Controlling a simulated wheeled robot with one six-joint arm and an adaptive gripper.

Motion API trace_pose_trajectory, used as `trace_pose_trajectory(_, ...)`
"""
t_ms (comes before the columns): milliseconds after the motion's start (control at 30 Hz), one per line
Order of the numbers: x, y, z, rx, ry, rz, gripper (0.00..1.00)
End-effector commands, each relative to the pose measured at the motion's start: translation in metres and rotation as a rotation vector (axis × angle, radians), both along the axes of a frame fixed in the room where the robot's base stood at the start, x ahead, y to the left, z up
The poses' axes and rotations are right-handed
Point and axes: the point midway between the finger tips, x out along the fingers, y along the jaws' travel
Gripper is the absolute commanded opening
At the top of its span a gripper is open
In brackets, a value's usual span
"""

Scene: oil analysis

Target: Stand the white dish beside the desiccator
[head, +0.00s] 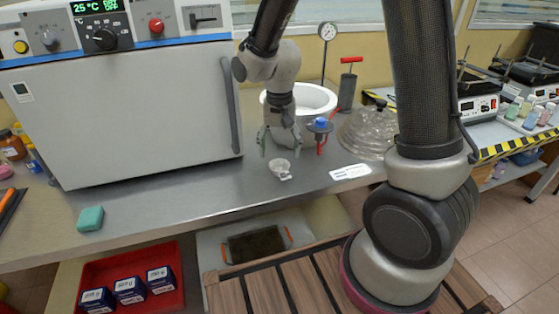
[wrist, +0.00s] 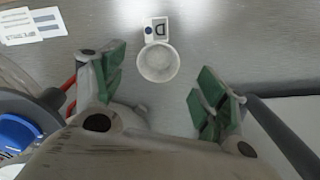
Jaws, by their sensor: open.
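The small white dish (head: 280,168) stands upright on the steel bench, in front of my gripper (head: 280,149).
A white label card (head: 350,172) lies on the bench. A large oven (head: 125,115) stands left. A green sponge (head: 90,218) lies near the front edge.

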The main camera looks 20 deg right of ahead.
Motion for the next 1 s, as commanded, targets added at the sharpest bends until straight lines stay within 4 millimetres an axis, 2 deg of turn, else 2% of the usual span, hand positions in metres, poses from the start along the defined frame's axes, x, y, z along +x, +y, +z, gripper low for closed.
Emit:
trace_pose_trajectory(100,0.001,0.000,0.027,0.002,-0.005,0.000,0.73)
trace_pose_trajectory(200,0.001,0.000,0.044,0.001,-0.003,0.000,0.73)
trace_pose_trajectory(333,0.001,0.000,0.058,0.001,-0.001,0.000,0.73)
trace_pose_trajectory(533,-0.001,-0.002,0.065,0.001,-0.003,0.001,0.73)
trace_pose_trajectory(667,-0.011,-0.020,0.088,0.013,-0.039,0.028,0.73)
trace_pose_trajectory(767,-0.032,-0.048,0.122,0.025,-0.098,0.075,0.73)
trace_pose_trajectory(900,-0.080,-0.093,0.166,0.022,-0.198,0.164,0.73)
trace_pose_trajectory(1000,-0.118,-0.118,0.186,0.003,-0.264,0.226,0.73)
